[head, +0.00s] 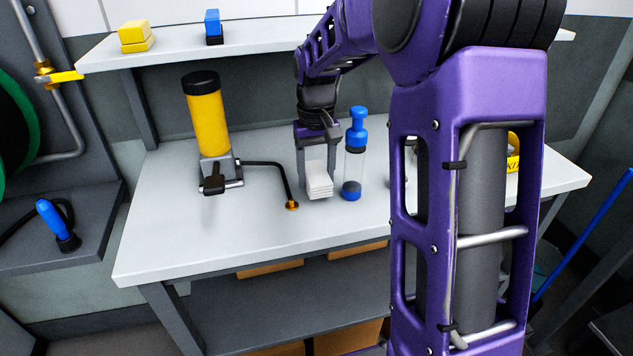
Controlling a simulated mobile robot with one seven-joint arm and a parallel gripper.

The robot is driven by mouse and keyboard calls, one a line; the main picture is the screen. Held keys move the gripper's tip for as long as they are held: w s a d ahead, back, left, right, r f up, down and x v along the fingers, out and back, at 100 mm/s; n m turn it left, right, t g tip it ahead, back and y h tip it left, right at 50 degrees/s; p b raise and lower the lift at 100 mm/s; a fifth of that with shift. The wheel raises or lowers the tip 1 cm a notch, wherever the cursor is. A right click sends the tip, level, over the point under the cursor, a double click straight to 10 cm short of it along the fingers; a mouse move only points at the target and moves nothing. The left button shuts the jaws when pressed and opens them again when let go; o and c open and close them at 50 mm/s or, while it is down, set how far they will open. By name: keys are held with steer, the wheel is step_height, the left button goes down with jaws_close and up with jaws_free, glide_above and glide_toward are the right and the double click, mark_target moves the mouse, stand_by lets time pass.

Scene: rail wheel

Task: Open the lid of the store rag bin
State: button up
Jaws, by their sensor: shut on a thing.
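My gripper (317,173) points down over the white workbench, near its middle. It is shut on a white folded stack (319,188), which looks like cloth. The stack is at or just above the bench top; I cannot tell if it touches. I cannot make out a rag bin or its lid in the head view. My purple arm hides the right part of the bench.
The workbench (150,235) holds a yellow cylinder pump (206,115) with a black hose, and a clear blue-capped bottle (354,165) close right of my gripper. A shelf (270,45) runs above. A yellow object (513,152) is partly hidden. The bench's front left is clear.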

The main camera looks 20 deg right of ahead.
steer(key=shift+f, duration=0.75)
steer(key=shift+f, duration=0.2)
steer(key=o, duration=1.3)
steer(key=shift+r, duration=0.15)
